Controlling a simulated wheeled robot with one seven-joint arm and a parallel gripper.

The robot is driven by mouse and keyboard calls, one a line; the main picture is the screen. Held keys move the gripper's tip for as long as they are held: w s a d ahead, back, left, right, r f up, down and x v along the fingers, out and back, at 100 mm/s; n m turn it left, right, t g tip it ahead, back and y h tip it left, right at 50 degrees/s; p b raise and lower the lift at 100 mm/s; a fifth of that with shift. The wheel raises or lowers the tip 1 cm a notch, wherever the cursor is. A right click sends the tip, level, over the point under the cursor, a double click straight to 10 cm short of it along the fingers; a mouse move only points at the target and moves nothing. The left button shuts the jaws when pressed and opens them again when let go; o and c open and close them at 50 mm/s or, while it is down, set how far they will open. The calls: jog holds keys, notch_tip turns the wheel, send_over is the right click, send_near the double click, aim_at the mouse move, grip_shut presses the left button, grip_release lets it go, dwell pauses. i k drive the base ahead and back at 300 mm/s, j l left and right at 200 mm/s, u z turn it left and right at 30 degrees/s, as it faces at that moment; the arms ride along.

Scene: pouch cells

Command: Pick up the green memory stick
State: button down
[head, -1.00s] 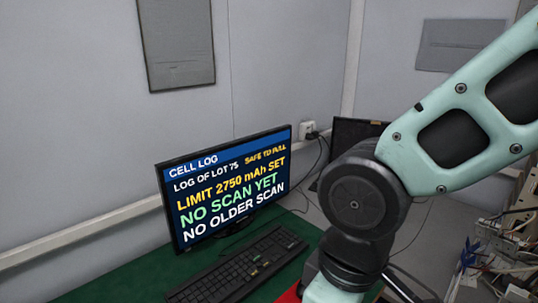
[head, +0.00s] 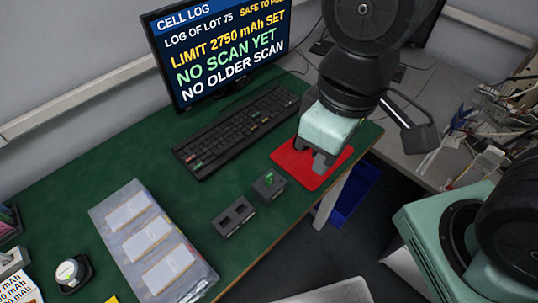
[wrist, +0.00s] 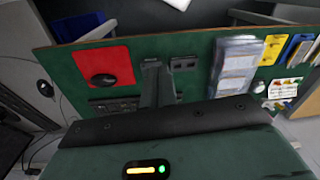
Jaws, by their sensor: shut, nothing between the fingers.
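The green memory stick (head: 268,178) stands in a small dark block (head: 273,190) on the green table, below the keyboard's right end in the head view. My gripper (head: 319,166) is shut and empty. It shows over the red mat, up and to the right of the stick, and appears apart from it. In the wrist view my shut fingers (wrist: 155,70) cover part of the area by the dark block, and I cannot make out the stick there.
A dark two-slot block (head: 233,217) stands beside the stick's block. A clear tray (head: 205,283) of pouch cells lies left of it. A black mouse (wrist: 103,80) rests on the red mat (wrist: 120,55). The keyboard (head: 237,131) and monitor (head: 153,45) stand behind. Bare table surrounds the blocks.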

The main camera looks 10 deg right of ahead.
aim_at(270, 177)
jog(key=j+z, duration=0.35)
jog(key=k+j+z, duration=0.1)
jog(key=j+z, duration=0.3)
